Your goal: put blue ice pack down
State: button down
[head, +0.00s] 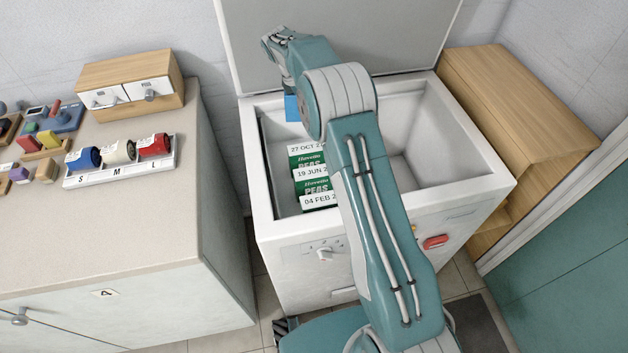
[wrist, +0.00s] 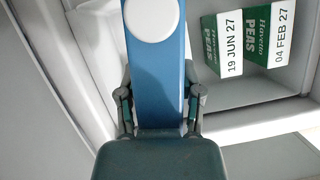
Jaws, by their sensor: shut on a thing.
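The blue ice pack (wrist: 153,75) is a flat blue slab with a white round cap or disc on it. My gripper (wrist: 158,105) is shut on it, with one finger on each side. In the head view a small blue part of the ice pack (head: 292,108) shows below my gripper, at the back left of the open white chest freezer (head: 480,175). My arm hides much of the gripper and the middle of the freezer. I cannot tell whether the pack touches anything below it.
Green-and-white pea boxes (head: 316,187) with date labels stand in the freezer's left part; two show in the wrist view (wrist: 222,45). The freezer's right part looks empty. The raised lid (head: 400,35) stands behind. A counter (head: 130,215) with tape rolls is at left, a wooden cabinet (head: 520,90) at right.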

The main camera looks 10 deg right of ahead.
jog(key=w+f+n+t, duration=0.1)
jog(key=f+n, duration=0.1)
jog(key=f, duration=0.3)
jog(key=w+a+f+n, duration=0.1)
jog(key=f+n, duration=0.1)
jog(key=f, duration=0.3)
jog(key=w+a+f+n+t, duration=0.1)
jog(key=w+f+n, duration=0.1)
jog(key=f, duration=0.4)
jog(key=shift+f+n+t, duration=0.1)
jog(key=shift+n+t, duration=0.2)
jog(key=f, duration=0.4)
jog(key=shift+a, duration=0.25)
jog(key=c, duration=0.5)
grip_release()
jog(key=shift+d, duration=0.1)
jog(key=shift+c, duration=0.2)
